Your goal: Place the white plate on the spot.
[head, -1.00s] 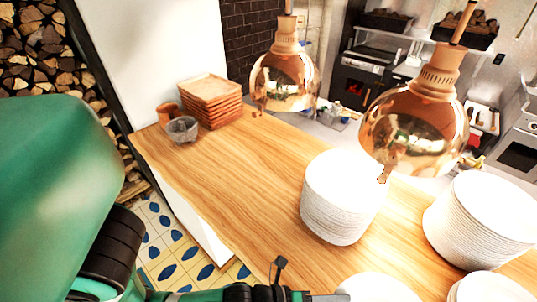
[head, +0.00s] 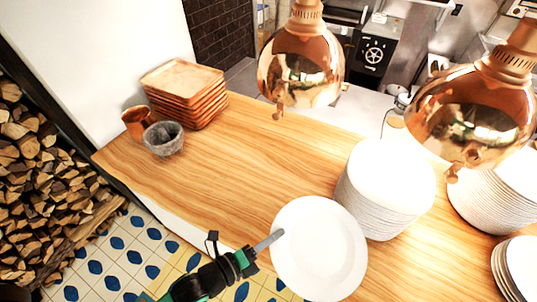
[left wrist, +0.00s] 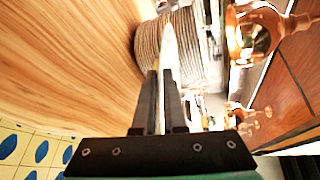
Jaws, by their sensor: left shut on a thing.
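The white plate (head: 319,249) shows face-on in the head view, over the front edge of the wooden counter (head: 235,180). My left gripper (head: 268,243) is shut on the plate's left rim. In the left wrist view the plate (left wrist: 168,50) shows nearly edge-on between the two dark fingers (left wrist: 160,95). I cannot tell its exact height above the counter. I can make out no marked spot on the counter. My right gripper is not in view.
A tall plate stack (head: 385,195) stands right of the held plate, with more stacks at far right (head: 490,205). Copper lamps hang above (head: 300,70) (head: 470,115). Wooden trays (head: 185,95) and a grey bowl (head: 164,139) stand at the back left. The counter's middle is clear.

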